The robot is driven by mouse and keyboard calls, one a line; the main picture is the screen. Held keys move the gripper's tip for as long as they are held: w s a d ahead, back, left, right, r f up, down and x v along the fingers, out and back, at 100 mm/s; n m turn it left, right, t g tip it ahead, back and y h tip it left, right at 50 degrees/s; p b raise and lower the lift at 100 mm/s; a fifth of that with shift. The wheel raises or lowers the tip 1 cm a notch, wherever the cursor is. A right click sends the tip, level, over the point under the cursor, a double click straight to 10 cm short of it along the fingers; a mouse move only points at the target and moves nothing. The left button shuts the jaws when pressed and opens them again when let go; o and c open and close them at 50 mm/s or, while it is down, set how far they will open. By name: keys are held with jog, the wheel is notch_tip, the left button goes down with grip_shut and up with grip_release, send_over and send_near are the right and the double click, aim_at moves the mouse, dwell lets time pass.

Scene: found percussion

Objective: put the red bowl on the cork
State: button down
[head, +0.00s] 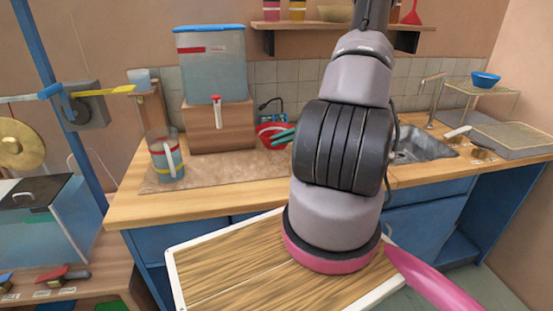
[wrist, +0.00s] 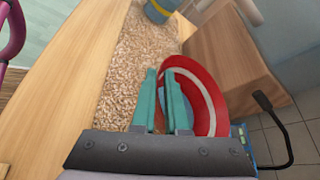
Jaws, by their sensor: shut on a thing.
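The red bowl (head: 266,130) is at the back of the counter, just right of the wooden box, partly hidden by my arm and fingers. In the wrist view the red bowl (wrist: 212,98) is tilted, with a pale band inside its red rim. My gripper (head: 284,138) has teal fingers, which also show in the wrist view (wrist: 164,95). It is shut on the near side of the bowl. The cork (head: 212,172) is a flat speckled tan mat on the counter, seen beside the bowl in the wrist view (wrist: 132,62). I cannot tell whether the bowl touches anything below.
A wooden box (head: 221,125) carrying a clear blue-lidded container (head: 212,68) stands at the mat's back. A striped jug (head: 167,158) stands at the mat's left. The sink (head: 420,150) is to the right. A blue bowl (head: 486,79) sits on a rack there. The mat's front is clear.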

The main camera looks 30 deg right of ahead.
jog(key=shift+f, duration=3.3)
jog(key=shift+f, duration=0.1)
jog(key=c, duration=0.9)
grip_release()
